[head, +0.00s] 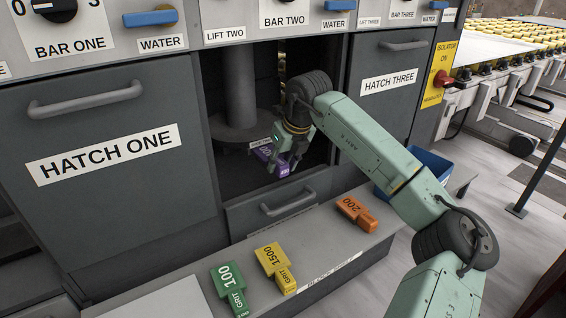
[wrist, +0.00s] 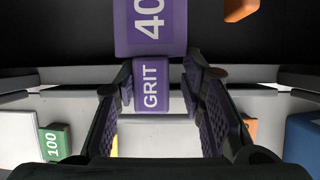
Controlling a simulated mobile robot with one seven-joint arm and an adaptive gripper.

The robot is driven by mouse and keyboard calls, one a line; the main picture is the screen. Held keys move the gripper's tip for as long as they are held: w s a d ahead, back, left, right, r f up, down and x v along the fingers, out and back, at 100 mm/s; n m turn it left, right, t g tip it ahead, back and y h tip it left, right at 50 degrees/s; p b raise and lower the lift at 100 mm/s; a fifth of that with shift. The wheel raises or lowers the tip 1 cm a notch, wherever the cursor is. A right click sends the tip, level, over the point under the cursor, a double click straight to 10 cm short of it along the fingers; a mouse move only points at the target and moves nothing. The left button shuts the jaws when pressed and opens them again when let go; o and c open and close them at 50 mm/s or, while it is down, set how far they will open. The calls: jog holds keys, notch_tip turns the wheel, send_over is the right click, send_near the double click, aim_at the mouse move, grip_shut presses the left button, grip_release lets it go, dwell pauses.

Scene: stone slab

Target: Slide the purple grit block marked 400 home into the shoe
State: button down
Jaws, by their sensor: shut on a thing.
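The purple grit block (head: 263,153) is in the open bay behind Hatch Two, at the end of my gripper (head: 285,163). In the wrist view the block (wrist: 150,25) shows "40", with its edge cut off by the frame. Its narrower "GRIT" tail (wrist: 152,88) is between the two fingers of my gripper (wrist: 155,82), which is shut on it. A dark round head (head: 240,132) under a vertical column stands in the bay just behind the block. The shoe is not clearly made out, and I cannot tell whether the block touches it.
On the block shelf (head: 316,272) lie a green 100 block (head: 229,287), a yellow 1500 block (head: 275,265) and an orange 200 block (head: 356,212). Hatch One (head: 110,190) and Hatch Three (head: 385,100) are closed beside the bay. A blue bin (head: 432,165) stands right.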

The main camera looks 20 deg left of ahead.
aim_at(269, 150)
jog(key=shift+w+a+p, duration=0.35)
jog(key=shift+w+a, duration=0.3)
jog(key=shift+a, duration=0.2)
jog(key=shift+w+a+p, duration=0.3)
jog(key=shift+w+a, duration=0.35)
jog(key=shift+a, duration=0.15)
dwell(1.3)
jog(key=shift+w+a, duration=0.2)
jog(key=shift+a, duration=0.1)
jog(key=shift+w+a+p, duration=0.55)
jog(key=shift+a+p, duration=0.05)
jog(key=shift+a, duration=0.1)
jog(key=c, duration=1)
grip_release()
jog(key=shift+o, duration=0.2)
jog(key=v, duration=0.5)
jog(key=shift+r, duration=0.1)
jog(key=s+d, duration=0.7)
jog(key=d, duration=0.2)
jog(key=shift+d, duration=0.4)
jog(key=shift+c, duration=0.4)
